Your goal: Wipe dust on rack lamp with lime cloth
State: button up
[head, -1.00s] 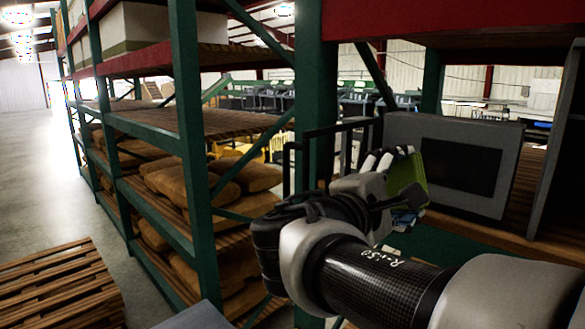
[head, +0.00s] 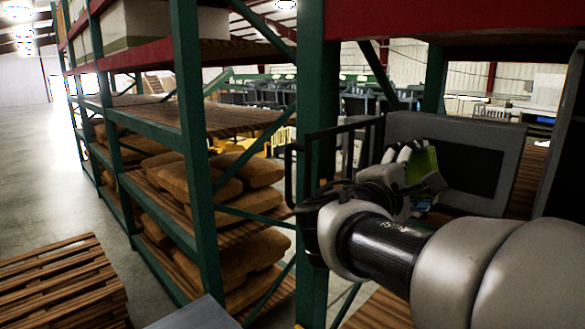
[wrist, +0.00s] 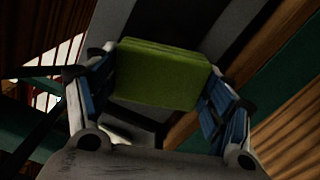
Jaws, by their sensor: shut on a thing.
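My gripper (head: 418,178) is shut on the lime cloth (head: 424,164), a folded green pad. In the wrist view the cloth (wrist: 163,76) sits between the two blue-padded fingers of my gripper (wrist: 160,90). In the head view the cloth is in front of the left part of a grey box with a dark panel (head: 478,170). I cannot tell whether the cloth touches it. I cannot make out for sure which thing is the rack lamp, and no dust is visible. My forearm hides what lies below the gripper.
A green rack post (head: 318,180) with a black frame (head: 292,175) stands left of my gripper. A red beam (head: 450,22) runs above. Rack shelves with brown sacks (head: 250,170) are at left, and wooden pallets (head: 60,285) lie on the floor. The aisle at far left is clear.

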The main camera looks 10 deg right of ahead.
aim_at(448, 173)
jog(key=shift+b+x, duration=0.35)
jog(key=shift+x, duration=0.8)
dwell(0.4)
jog(key=shift+s+d+b, duration=0.55)
jog(key=shift+s, duration=0.3)
jog(key=shift+s+d+b, duration=0.55)
jog(key=shift+s, duration=0.3)
jog(key=shift+w+d+f+b, duration=0.1)
jog(key=shift+b, duration=0.25)
jog(key=shift+w+a, duration=0.6)
jog(key=shift+w, duration=0.15)
jog(key=shift+w+a, duration=0.6)
jog(key=shift+w, duration=0.2)
